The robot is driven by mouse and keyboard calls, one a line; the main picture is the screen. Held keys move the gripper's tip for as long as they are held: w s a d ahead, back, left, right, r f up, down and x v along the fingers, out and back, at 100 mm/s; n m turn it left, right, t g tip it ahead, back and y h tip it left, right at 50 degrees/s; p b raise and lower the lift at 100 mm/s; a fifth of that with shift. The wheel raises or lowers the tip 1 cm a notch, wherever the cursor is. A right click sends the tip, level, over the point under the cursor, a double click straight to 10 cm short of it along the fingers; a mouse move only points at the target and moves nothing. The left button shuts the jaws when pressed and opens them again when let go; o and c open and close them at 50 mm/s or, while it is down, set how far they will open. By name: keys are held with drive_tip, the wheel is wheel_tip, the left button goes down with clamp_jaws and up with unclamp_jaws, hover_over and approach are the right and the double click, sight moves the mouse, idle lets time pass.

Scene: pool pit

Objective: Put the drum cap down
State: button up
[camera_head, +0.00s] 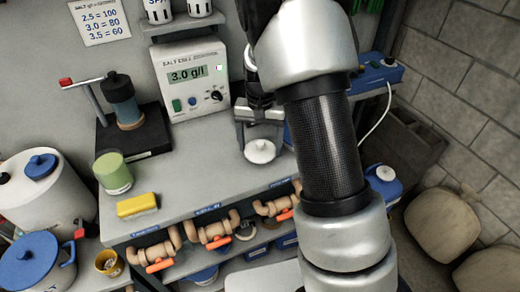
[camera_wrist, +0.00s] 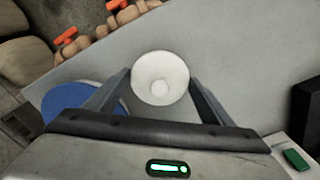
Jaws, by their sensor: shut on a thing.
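The drum cap appears to be the small round white cap (camera_head: 260,151) with a raised centre, held over the grey worktop in front of the salt meter. In the wrist view the white cap (camera_wrist: 160,70) sits between the two fingers. My gripper (camera_head: 260,138) is shut on it, and the fingers also show on either side of it in the wrist view (camera_wrist: 160,84). I cannot tell whether the cap touches the worktop or hangs just above it.
The worktop (camera_head: 195,180) is clear left of the cap. A salt meter (camera_head: 192,80) stands behind; a green-topped jar (camera_head: 113,173) and yellow sponge (camera_head: 137,205) are left. A blue round thing (camera_wrist: 88,98) lies beside my gripper. Pipes with orange valves (camera_head: 216,235) run below the front edge.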

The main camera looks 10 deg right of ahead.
drive_tip(key=shift+f, duration=1.05)
drive_tip(key=shift+f, duration=0.1)
drive_tip(key=shift+f, duration=0.15)
drive_tip(key=o, duration=1.1)
drive_tip(key=shift+c, duration=0.2)
